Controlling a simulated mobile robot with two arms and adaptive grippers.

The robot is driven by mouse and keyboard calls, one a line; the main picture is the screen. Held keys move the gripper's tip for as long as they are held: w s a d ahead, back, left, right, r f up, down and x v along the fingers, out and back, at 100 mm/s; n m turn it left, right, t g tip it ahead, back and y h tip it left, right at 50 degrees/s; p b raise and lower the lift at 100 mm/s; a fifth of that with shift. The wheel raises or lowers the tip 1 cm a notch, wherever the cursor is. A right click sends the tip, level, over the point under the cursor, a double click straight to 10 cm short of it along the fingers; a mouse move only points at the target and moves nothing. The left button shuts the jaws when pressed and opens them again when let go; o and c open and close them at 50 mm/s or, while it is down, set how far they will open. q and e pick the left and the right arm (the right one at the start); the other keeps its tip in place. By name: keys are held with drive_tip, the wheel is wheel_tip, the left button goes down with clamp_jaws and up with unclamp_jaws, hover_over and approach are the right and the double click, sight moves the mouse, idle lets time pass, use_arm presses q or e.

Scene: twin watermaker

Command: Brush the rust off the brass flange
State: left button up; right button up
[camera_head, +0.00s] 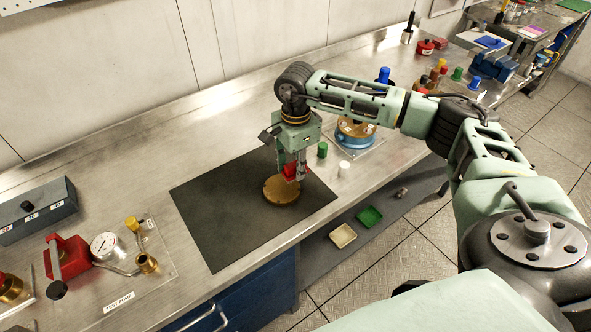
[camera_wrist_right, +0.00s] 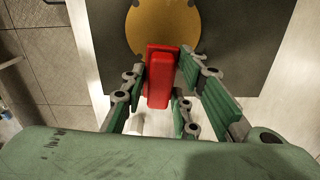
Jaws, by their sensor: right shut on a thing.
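The brass flange (camera_head: 281,190) lies flat on a dark mat (camera_head: 217,212) on the metal bench. It also shows in the right wrist view (camera_wrist_right: 160,22), as a round golden disc partly hidden by the tool. My right gripper (camera_head: 295,174) is shut on a red brush (camera_wrist_right: 160,76), which also shows in the head view (camera_head: 290,171). The brush is over the flange's near edge; I cannot tell whether it touches. Its bristles are hidden, and no rust can be made out. My left gripper is not in view.
A green cap (camera_head: 322,149) and a white cylinder (camera_head: 344,169) stand right of the mat. Beyond them is a blue and brass round unit (camera_head: 356,136). The test pump (camera_head: 68,258) and gauge (camera_head: 104,246) are at left. The mat's left part is clear.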

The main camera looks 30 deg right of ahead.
drive_tip(key=r, duration=0.1)
drive_tip(key=a+r+p, duration=0.1)
drive_tip(key=r, duration=0.1)
drive_tip(key=shift+s, duration=0.15)
drive_tip(key=shift+r+p, duration=0.3)
drive_tip(key=shift+r, duration=0.05)
drive_tip(key=shift+d+r+p, duration=0.25)
drive_tip(key=shift+r+p, duration=0.15)
drive_tip(key=shift+r, duration=0.25)
drive_tip(key=shift+a+r, duration=0.1)
drive_tip(key=shift+r, duration=0.35)
